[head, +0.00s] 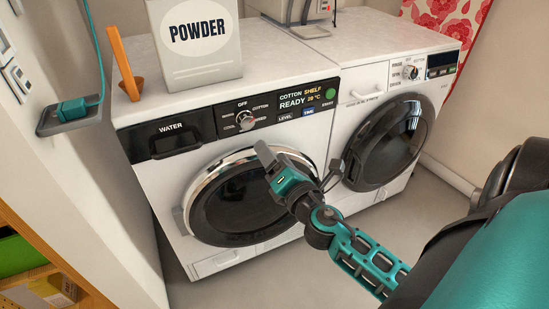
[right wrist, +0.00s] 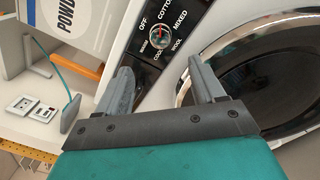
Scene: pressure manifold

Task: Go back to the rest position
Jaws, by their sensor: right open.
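The machine's display (head: 292,100) reads cotton, shelf, ready and 28 °C. My left gripper is not in view.
A POWDER box (head: 197,45) and an orange upright piece (head: 126,68) stand on the washing machine. The second machine (head: 385,130) is at the right. Orange shelving (head: 35,235) is at lower left.

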